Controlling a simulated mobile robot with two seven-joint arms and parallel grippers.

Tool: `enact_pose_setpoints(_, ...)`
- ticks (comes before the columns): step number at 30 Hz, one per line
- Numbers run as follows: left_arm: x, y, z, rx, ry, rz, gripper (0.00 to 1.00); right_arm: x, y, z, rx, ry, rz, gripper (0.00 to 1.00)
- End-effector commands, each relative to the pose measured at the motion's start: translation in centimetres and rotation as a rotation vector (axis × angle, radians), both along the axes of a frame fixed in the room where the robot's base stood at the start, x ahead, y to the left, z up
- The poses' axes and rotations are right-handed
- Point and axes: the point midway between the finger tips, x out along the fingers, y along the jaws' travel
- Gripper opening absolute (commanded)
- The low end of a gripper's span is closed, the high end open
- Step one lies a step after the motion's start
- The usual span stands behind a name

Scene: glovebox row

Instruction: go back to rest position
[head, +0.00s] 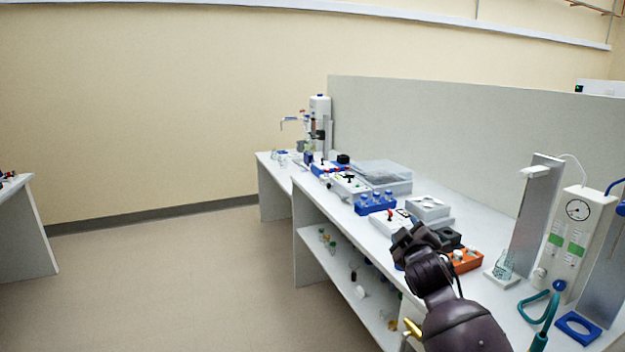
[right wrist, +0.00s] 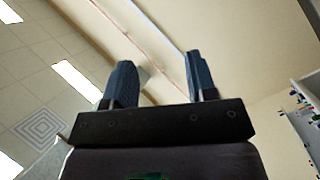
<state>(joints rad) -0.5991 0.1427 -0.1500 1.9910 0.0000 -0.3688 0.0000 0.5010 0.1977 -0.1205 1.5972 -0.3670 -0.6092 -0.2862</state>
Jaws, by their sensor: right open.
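My right arm comes in at the lower right of the head view. Its gripper (head: 412,238) shows dark and small in front of the bench. In the right wrist view the gripper (right wrist: 160,84) has its two blue-grey fingers well apart with nothing between them. That wrist camera looks up at the ceiling and the wall. My left gripper is in neither view.
A long white bench (head: 470,210) runs along a grey partition (head: 430,130). It carries a blue tube rack (head: 375,204), an orange rack (head: 466,261), a clear-lidded box (head: 382,174) and a gauge unit (head: 570,235). Open floor (head: 170,280) lies to the left.

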Motion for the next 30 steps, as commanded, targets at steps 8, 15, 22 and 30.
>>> enact_pose_setpoints(8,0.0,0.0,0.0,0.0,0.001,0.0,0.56,-8.5,-0.2,-8.4,0.404,0.03,0.099,0.52)
enact_pose_setpoints(15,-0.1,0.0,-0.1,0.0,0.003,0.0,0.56,-16.4,-1.1,-14.6,0.627,0.091,0.101,0.52)
enact_pose_setpoints(22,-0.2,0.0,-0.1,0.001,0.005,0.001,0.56,-24.7,-2.6,-20.4,0.727,0.191,0.039,0.52)
enact_pose_setpoints(30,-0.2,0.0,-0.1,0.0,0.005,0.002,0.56,-35.0,-4.6,-27.7,0.76,0.357,-0.096,0.52)
